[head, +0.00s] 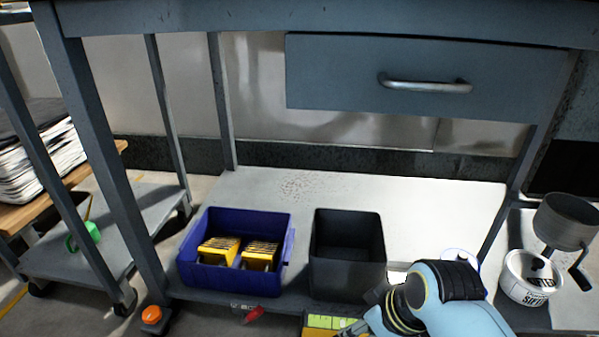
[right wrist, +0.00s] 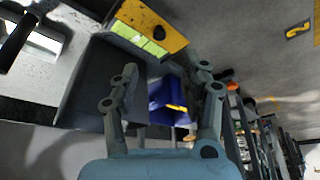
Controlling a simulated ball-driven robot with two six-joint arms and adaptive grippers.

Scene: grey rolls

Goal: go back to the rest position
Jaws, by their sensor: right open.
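My right arm (head: 455,300) comes in at the bottom right of the head view, in front of the lower shelf. Its gripper (right wrist: 165,75) shows in the right wrist view with its two fingers spread apart and nothing between them. The black bin (head: 347,250) and the blue bin (head: 235,283) appear beyond the fingers. The black bin also shows in the right wrist view (right wrist: 95,85), and so does the blue bin (right wrist: 160,105). My left gripper is in neither view.
The lower shelf (head: 400,200) holds both bins; yellow packs (head: 258,255) lie in the blue one, and the black one looks empty. A yellow box with green items (head: 325,322) is at the bottom edge. A white tub (head: 527,280) stands right. A drawer (head: 420,85) hangs above.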

